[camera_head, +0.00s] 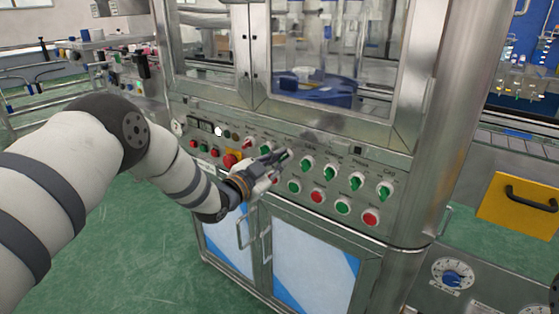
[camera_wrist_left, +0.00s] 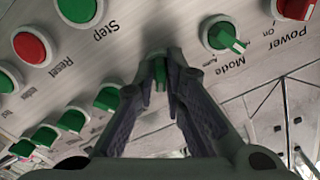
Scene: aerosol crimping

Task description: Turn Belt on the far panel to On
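A steel panel (camera_head: 240,125) carries a row of turn knobs with a row of push buttons below. My left gripper (camera_head: 284,156) is at the upper row, between the green Mode knob (camera_head: 267,148) and another green knob (camera_head: 308,163). In the left wrist view, upside down, my left gripper (camera_wrist_left: 163,62) has its fingers closed in on both sides of a green knob handle (camera_wrist_left: 160,74). The fingers hide its label and most of its dial. No Belt label is readable. The Mode knob (camera_wrist_left: 225,36) also shows there.
The red Power knob (camera_head: 248,143) is left of Mode. Green and red buttons, including a red one (camera_head: 317,196), lie just below. A red emergency button (camera_head: 231,160) is to the left. A thick steel post (camera_head: 459,120) stands at the right. Open green floor (camera_head: 140,255) is at lower left.

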